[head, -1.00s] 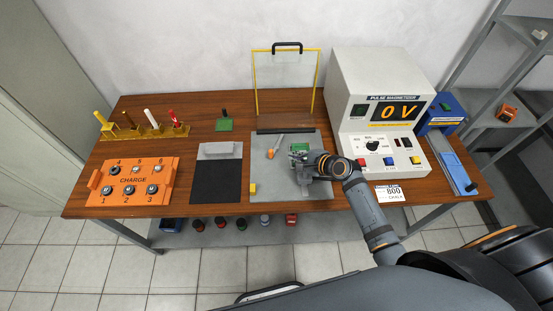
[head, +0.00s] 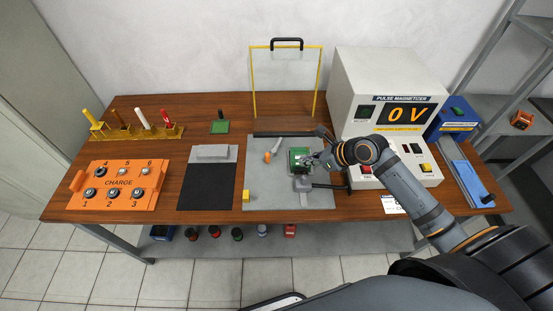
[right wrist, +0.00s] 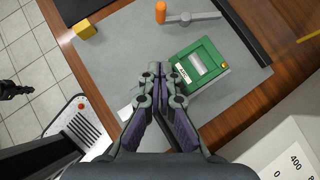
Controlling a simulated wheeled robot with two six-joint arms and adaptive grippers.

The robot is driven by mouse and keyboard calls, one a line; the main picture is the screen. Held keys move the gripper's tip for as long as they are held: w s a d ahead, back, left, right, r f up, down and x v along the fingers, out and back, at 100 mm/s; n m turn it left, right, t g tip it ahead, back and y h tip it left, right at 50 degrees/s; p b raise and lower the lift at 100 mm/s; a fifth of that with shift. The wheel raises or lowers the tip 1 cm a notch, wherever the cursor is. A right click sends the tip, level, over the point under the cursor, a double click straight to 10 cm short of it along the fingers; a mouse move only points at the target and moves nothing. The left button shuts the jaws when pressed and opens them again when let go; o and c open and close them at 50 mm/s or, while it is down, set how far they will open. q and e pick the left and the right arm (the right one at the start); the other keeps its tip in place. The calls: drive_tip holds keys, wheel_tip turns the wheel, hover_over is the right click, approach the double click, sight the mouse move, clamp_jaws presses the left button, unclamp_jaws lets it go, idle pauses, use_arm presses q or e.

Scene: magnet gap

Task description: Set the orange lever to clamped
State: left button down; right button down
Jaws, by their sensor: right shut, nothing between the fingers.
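The orange lever shows in the head view as an orange knob (head: 267,157) beside a slim grey bar (head: 276,145) on the grey plate (head: 262,180). In the right wrist view the orange knob (right wrist: 160,12) stands at the top edge, with the grey bar running right from it. A green block (head: 299,157) with a pale window sits right of the lever; it also shows in the right wrist view (right wrist: 200,66). My right gripper (right wrist: 161,70) is shut and empty above the plate, close to the green block and apart from the lever. My left gripper is not in view.
A grey block with a dark handle (head: 303,185) is at the plate's front right. A yellow cube (head: 246,196) sits at its front left. A yellow-framed clear shield (head: 286,80) stands behind. The magnetizer (head: 390,100), reading 0 V, stands to the right.

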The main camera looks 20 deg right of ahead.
approach(270, 162)
wheel_tip(270, 162, down, 2)
drive_tip(key=shift+s+f+b, duration=0.15)
drive_tip(key=shift+f+b, duration=0.05)
drive_tip(key=shift+b, duration=0.15)
drive_tip(key=w+a, duration=0.2)
drive_tip(key=shift+w+f+p, duration=0.25)
drive_tip(key=shift+w+p, duration=0.05)
drive_tip(key=shift+w, duration=0.05)
drive_tip(key=shift+w+a, duration=0.4)
drive_tip(key=shift+f, duration=0.1)
